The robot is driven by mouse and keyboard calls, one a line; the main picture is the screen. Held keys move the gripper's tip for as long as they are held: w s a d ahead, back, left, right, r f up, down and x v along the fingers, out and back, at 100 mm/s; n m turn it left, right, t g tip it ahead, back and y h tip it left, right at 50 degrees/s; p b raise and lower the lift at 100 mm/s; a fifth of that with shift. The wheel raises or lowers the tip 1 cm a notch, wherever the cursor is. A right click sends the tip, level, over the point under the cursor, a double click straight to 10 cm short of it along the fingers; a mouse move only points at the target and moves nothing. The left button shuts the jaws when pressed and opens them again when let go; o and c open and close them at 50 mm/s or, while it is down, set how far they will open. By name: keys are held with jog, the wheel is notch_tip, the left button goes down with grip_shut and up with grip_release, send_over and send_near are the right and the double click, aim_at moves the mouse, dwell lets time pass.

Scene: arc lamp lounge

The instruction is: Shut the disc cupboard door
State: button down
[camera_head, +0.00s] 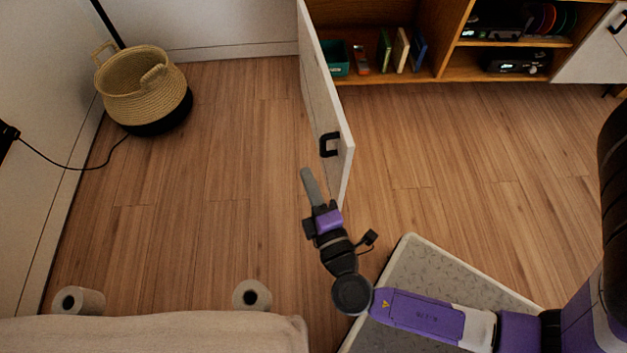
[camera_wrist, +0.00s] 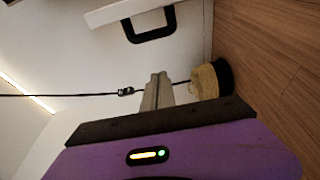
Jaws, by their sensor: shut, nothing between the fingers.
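The disc cupboard door (camera_head: 322,95) is a white panel that stands wide open, jutting out from the left side of the wooden cupboard (camera_head: 444,40). Its black handle (camera_head: 329,145) is near the free edge. My gripper (camera_head: 306,172) is shut and empty, just left of the door's free end, and looks apart from it. In the wrist view the gripper's fingers (camera_wrist: 158,88) point forward, and part of the door (camera_wrist: 108,12) with its black handle (camera_wrist: 149,24) shows above them. The exact gap to the door is hard to tell.
A woven basket (camera_head: 143,88) stands at the back left by a black cable (camera_head: 75,168). Two paper rolls (camera_head: 252,294) lie near a pale padded edge (camera_head: 150,335). Books (camera_head: 400,50) and a green box (camera_head: 336,58) sit in the cupboard. The wooden floor (camera_head: 225,150) left of the door is clear.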

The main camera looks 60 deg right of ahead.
jog(key=w+d+b, duration=0.1)
jog(key=w+d, duration=0.1)
jog(key=d, duration=0.4)
jog(key=shift+d+b, duration=0.2)
jog(key=shift+b, duration=0.2)
